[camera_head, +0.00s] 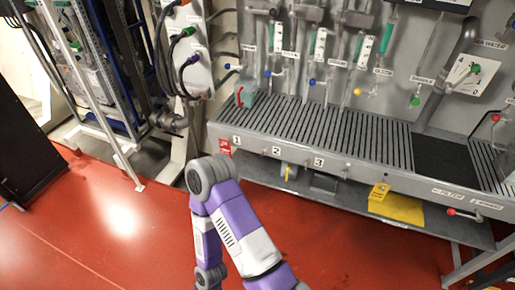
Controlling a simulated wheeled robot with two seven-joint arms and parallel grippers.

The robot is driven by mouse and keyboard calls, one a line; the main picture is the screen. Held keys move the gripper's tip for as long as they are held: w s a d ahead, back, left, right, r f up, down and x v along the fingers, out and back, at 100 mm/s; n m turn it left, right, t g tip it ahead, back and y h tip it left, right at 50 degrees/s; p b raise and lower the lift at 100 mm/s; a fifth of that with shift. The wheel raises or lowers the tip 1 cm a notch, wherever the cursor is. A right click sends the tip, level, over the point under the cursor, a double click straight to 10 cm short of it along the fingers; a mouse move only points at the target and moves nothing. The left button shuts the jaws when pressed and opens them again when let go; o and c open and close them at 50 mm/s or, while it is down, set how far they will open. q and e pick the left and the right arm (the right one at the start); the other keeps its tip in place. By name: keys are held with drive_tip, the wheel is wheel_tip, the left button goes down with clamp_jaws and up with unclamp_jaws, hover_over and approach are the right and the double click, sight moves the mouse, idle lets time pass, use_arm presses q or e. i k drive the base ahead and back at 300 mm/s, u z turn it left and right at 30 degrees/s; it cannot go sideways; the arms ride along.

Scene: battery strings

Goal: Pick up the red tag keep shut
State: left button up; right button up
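A small red tag (225,147) with pale markings hangs at the left end of the bench's front edge, beside the number 1 label. Its print is too small to read. A purple and white arm of mine rises from the bottom of the view and bends just below the tag. The tag itself is not covered by the arm. Neither of my grippers shows in the head view, and nothing is seen touching the tag.
The grey slatted bench (330,130) runs along the wall, with valves and hoses above. A yellow tag (380,192) hangs on its front, above a yellow object (397,208) on the lower shelf. A metal frame stands at left. Red floor (110,215) is open at lower left.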

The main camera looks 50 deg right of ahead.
sight(224, 149)
drive_tip(key=z, duration=0.2)
drive_tip(key=i, duration=2.4)
drive_tip(key=z, duration=3.95)
drive_tip(key=i, duration=0.5)
